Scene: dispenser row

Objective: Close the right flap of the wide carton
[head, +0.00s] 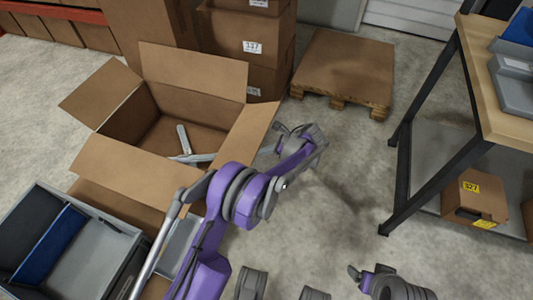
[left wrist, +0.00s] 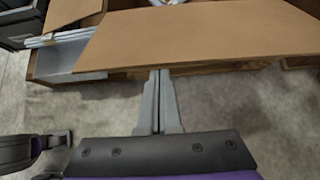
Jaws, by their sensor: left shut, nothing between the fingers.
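The wide carton (head: 124,122) stands open on the floor with its flaps spread outward. Its right flap (head: 250,132) leans out to the right. My left gripper (head: 281,131) is just outside that flap, its fingers shut and empty. In the left wrist view the shut fingers (left wrist: 160,78) point at the outer edge of the right flap (left wrist: 190,38). The tips appear at or just under that edge; I cannot tell whether they touch. The back flap (head: 192,70), left flap (head: 98,92) and front flap (head: 135,170) are open. My left arm hides part of the carton's near right side.
Light grey items (head: 184,142) lie inside the carton. A grey bin with a blue divider (head: 85,265) is at the lower left. Stacked boxes (head: 250,30) and a pallet (head: 345,68) stand behind. A workbench (head: 490,110) is at the right, with clear floor between.

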